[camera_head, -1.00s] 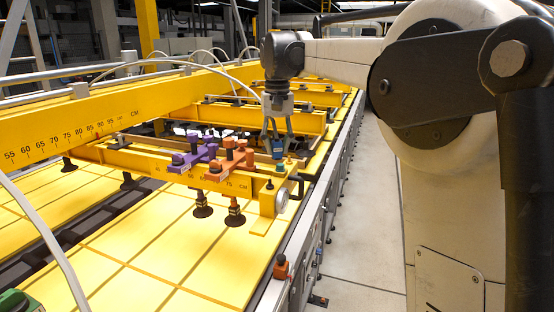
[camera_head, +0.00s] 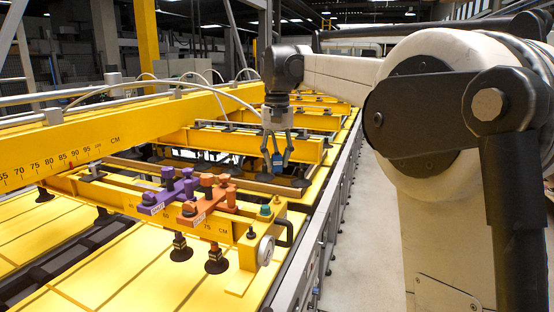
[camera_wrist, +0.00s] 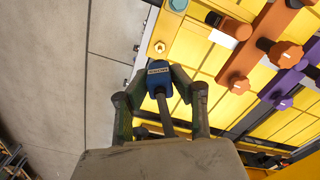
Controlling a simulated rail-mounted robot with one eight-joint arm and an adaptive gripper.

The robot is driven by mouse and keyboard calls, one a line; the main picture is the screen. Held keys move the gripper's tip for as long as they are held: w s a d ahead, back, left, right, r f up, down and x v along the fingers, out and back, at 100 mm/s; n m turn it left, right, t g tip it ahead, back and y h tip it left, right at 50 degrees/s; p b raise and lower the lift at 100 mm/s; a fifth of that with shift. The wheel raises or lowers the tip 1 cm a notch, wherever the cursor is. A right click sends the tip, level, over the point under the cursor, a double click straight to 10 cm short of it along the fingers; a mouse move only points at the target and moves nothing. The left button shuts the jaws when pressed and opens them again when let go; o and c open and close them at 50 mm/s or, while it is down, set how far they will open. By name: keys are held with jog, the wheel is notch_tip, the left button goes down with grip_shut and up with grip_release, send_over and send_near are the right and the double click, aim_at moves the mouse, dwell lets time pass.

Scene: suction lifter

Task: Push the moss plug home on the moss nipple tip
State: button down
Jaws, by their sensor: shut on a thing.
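My gripper (camera_wrist: 157,85) is shut on a blue block (camera_wrist: 157,72) with a small pale label; a dark stem runs from it back between the fingers. In the head view my gripper (camera_head: 277,158) hangs above and behind the near end of the yellow beam. A dull green cap (camera_head: 265,210) stands on that beam end; it also shows at the top edge of the wrist view (camera_wrist: 178,5). Near it is a small pale-topped fitting (camera_wrist: 159,46), just beyond the blue block and apparently apart from it. I cannot tell for certain which part is the moss plug or nipple tip.
Orange (camera_head: 206,208) and purple (camera_head: 166,196) clamps with knobs sit along the beam, left of the cap. A round gauge (camera_head: 265,250) and a dark handle (camera_head: 284,232) are at the beam's end. Bare floor (camera_head: 358,235) lies to the right.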

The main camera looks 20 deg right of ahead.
jog(key=shift+f, duration=0.1)
jog(key=shift+f+b, duration=1.85)
jog(key=shift+f, duration=1.2)
jog(key=shift+f, duration=1.3)
jog(key=c, duration=1.4)
grip_release()
jog(key=shift+r, duration=0.1)
